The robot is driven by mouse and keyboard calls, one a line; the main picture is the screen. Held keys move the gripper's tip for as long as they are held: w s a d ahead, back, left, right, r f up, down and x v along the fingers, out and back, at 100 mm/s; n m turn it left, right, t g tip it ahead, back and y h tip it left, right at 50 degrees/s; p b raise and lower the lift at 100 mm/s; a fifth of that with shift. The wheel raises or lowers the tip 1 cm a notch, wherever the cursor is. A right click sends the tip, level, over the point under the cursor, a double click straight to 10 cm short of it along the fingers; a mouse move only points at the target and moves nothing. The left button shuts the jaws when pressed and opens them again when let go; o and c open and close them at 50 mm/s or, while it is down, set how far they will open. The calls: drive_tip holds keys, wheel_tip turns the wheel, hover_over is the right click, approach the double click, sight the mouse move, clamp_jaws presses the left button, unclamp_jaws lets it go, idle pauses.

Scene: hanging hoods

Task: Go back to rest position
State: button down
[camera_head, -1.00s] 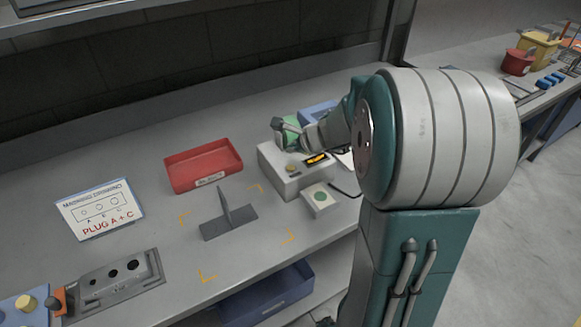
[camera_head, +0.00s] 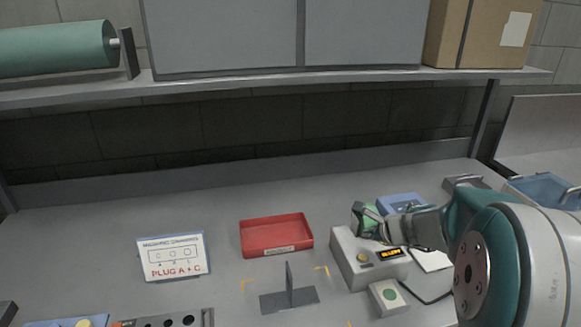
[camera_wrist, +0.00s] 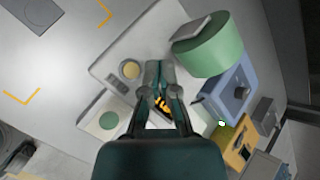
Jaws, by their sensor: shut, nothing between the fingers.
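My gripper (camera_wrist: 155,68) shows in the wrist view with its two fingers together and nothing between them. It is over the light grey box (camera_wrist: 119,59), which has a round tan button (camera_wrist: 129,70) and a dark display with orange characters (camera_wrist: 162,104), partly hidden by the fingers. In the head view my arm reaches in from the lower right, and the gripper (camera_head: 384,229) is just above the grey box (camera_head: 350,262). A green cylinder (camera_wrist: 208,53) with a grey end piece is beside the fingers. Whether the fingers touch the box is unclear.
A red tray (camera_head: 276,249), a sign reading PLUG A+C (camera_head: 174,271) and a dark upright bracket (camera_head: 290,298) are on the bench left of the box. A small box with a green dot (camera_head: 389,297) is in front. A shelf (camera_head: 250,86) overhangs the back.

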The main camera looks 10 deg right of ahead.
drive_tip(key=s+a+r+n+g, duration=0.1)
drive_tip(key=s+a+r+n, duration=0.3)
drive_tip(key=s+a+n, duration=0.25)
drive_tip(key=s+a+r+n+g, duration=0.1)
drive_tip(key=s+a+r+n, duration=0.2)
drive_tip(key=s+a+n, duration=0.35)
drive_tip(key=s+a+n+g+h, duration=0.1)
drive_tip(key=s+n+h, duration=0.1)
drive_tip(key=s+n, duration=0.9)
drive_tip(key=shift+s+a+r, duration=0.35)
drive_tip(key=shift+s+r, duration=0.05)
drive_tip(key=shift+s, duration=0.1)
